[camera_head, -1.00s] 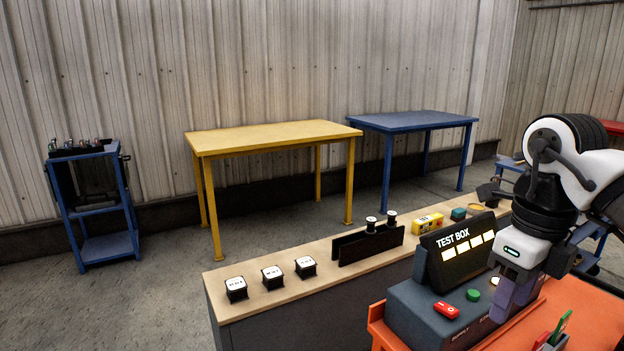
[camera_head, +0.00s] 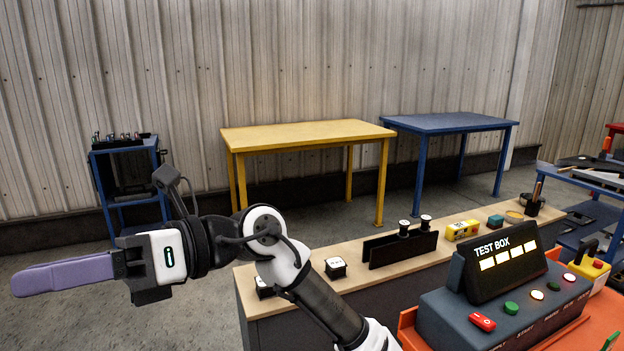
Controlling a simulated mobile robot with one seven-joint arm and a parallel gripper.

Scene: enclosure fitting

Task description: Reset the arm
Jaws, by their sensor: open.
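My arm reaches out to the left across the lower part of the view. My gripper (camera_head: 62,275) is at the far left, with its purple fingers pointing left over the bare floor. Nothing shows between or at the fingers, and they touch nothing. From this side the fingers overlap, so the gap between them is hidden. The arm covers part of the wooden bench (camera_head: 335,292) and some of the small black blocks with white tops (camera_head: 335,266) on it.
The test box (camera_head: 500,290) with lit panels stands on an orange surface (camera_head: 590,335) at lower right. A black rack (camera_head: 400,250) with two spools stands on the bench. A yellow table (camera_head: 305,136), a blue table (camera_head: 450,122) and a blue cart (camera_head: 125,180) stand behind. Floor at left is clear.

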